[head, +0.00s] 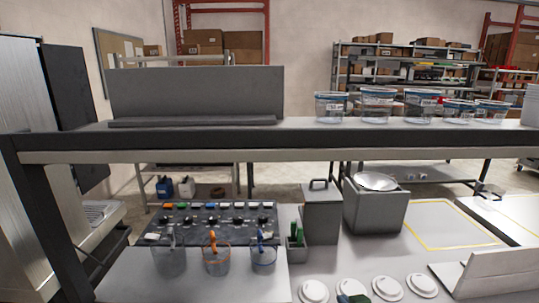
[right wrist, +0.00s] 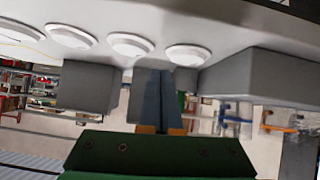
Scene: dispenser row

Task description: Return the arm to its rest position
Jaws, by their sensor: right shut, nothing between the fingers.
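My right gripper (head: 352,298) just shows at the bottom edge of the head view, a small green and dark shape among the white discs (head: 388,287). In the right wrist view, my right gripper (right wrist: 157,128) has its two grey-blue fingers together, with nothing between them. That view is upside down, with the pale worktop and several white discs (right wrist: 131,44) along its top. The gripper looks apart from the discs, but its height above the worktop is hard to tell. Most of the right arm is out of the head view. My left gripper is not in view.
A dark shelf (head: 300,138) spans the bench, carrying clear tubs (head: 376,105). A yellow-outlined area (head: 440,228) at right is bare.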

